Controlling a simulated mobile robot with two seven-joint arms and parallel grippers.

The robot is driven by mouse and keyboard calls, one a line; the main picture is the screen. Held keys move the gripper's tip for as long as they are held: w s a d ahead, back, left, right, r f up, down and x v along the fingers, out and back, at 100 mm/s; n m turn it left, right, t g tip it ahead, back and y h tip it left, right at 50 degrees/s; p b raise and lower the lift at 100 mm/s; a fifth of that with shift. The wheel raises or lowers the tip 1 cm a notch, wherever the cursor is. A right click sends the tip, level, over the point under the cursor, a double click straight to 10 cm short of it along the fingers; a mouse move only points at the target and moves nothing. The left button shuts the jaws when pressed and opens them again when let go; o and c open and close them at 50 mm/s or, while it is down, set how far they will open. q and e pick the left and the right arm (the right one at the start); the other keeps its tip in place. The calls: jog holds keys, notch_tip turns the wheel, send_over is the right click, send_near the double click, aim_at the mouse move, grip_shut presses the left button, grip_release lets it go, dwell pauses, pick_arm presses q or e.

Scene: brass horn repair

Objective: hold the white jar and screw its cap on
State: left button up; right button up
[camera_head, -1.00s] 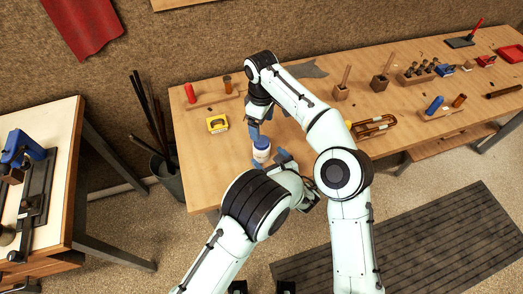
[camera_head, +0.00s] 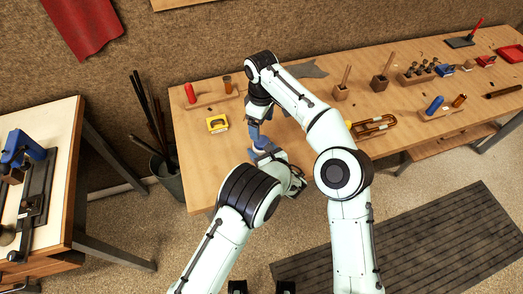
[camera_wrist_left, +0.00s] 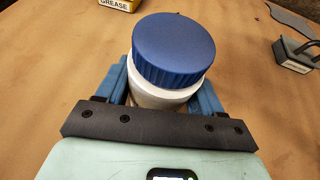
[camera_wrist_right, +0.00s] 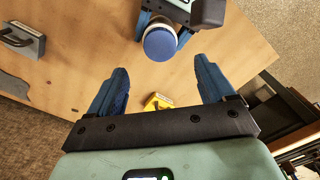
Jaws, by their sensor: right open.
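The white jar (camera_wrist_left: 160,96) stands upright on the bench with the blue cap (camera_wrist_left: 173,48) on its top; how tightly the cap sits cannot be told. My left gripper (camera_head: 264,152) has its blue fingers on both sides of the jar body below the cap, close against it. The cap also shows in the right wrist view (camera_wrist_right: 160,44), between the left fingers. My right gripper (camera_head: 256,134) is open and empty, pointing down above the jar. In the right wrist view its fingers (camera_wrist_right: 160,85) are wide apart, with the cap beyond them.
A yellow grease tin (camera_head: 217,124) stands left of the jar. A wooden holder with a red handle (camera_head: 190,93) is behind it. A brass slide (camera_head: 374,126) lies to the right. The bench's front edge is close to the jar.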

pick_arm(q)
grip_shut()
pick_arm(e)
jog(key=shift+a, duration=0.25)
jog(key=w+a+r+n+t+y, duration=0.1)
jog(key=w+a+r+t+y, duration=0.15)
jog(key=a+r+y, duration=0.4)
jog(key=w+a+r+n+t+y, duration=0.1)
jog(key=w+a+r+y, duration=0.2)
jog(key=a, duration=0.6)
jog(key=w+d+r+m+t+y, duration=0.1)
jog(key=w+d+r+m+t, duration=0.3)
jog(key=w+r+m+t, duration=0.55)
jog(key=w+d+f+m+h, duration=0.3)
jog(key=d+f+m+h, duration=0.45)
jog(key=d+h, duration=0.4)
jog(key=s+f+g, duration=0.3)
jog(key=s+g, duration=0.1)
jog(key=s, duration=0.1)
jog(key=s+f+g, duration=0.4)
jog(key=s, duration=0.2)
jog(key=s+f+n+g, duration=0.1)
jog(key=s+f+g, duration=0.3)
jog(key=s, duration=0.2)
jog(key=shift+d+f+y, duration=0.25)
jog(key=shift+d+y, duration=0.15)
jog(key=shift+s+a+n+g, duration=0.15)
jog(key=shift+s+n+g, duration=0.15)
jog(key=shift+s+g, duration=0.25)
